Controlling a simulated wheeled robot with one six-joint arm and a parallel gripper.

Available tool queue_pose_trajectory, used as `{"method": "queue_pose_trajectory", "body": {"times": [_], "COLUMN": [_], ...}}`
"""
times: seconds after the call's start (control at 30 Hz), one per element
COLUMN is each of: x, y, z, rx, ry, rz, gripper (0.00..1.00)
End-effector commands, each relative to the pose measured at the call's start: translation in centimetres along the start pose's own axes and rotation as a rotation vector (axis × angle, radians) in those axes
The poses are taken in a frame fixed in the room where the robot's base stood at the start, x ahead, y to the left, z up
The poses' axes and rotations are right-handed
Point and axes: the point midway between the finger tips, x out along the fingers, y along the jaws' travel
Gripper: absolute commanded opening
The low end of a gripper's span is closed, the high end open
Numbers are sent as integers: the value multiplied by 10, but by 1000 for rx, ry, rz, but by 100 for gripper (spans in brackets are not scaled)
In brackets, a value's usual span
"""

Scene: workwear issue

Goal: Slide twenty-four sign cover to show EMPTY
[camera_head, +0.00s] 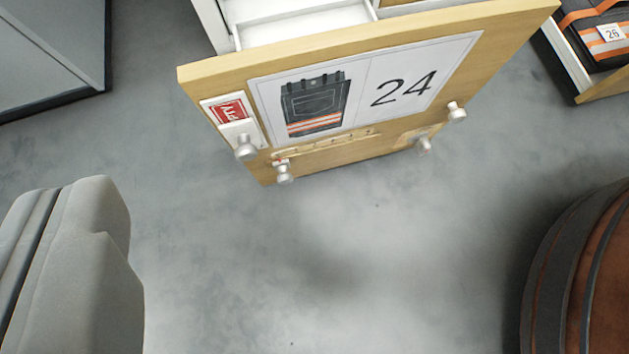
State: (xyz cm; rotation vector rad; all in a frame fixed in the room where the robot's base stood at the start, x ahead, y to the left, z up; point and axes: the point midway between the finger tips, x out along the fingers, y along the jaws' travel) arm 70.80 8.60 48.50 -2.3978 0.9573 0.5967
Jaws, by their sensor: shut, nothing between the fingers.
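The drawer front (390,137) numbered 24 is wooden, upright and seen from above. Its card (360,92) shows a dark garment with orange stripes. At its left end is a small sign (231,107) with a red field and white letters, only partly readable. A pale cover (236,129) lies across the lower part of the sign. A silver knob (245,148) stands out at the cover's lower end. I cannot tell the whole word. My gripper is not recognisable in this view.
Drawer 24 stands open, its white inside partly showing. Other knobs (457,112) jut from its front. Another drawer (572,62) holds dark, orange-striped clothing tagged 26. A grey padded object (95,265) is lower left; a brown rounded one (608,285) lower right. Grey floor (330,270) between them is clear.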

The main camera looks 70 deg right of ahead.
Motion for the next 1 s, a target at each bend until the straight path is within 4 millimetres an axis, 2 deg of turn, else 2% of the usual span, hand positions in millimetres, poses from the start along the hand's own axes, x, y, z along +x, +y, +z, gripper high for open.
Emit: {"method": "queue_pose_trajectory", "body": {"times": [0.03,0.1,0.2,0.33,0.57,0.67,1.0], "x": [6,13,19,23,34,46,105], "y": [10,22,36,47,54,56,64], "z": [16,30,47,59,63,62,58], "rx": [-12,-22,-34,-44,-48,-48,-47], "ry": [5,18,35,50,56,55,55], "rz": [28,64,104,135,149,149,149], "gripper": [0,0,0,0,0,0,0]}}
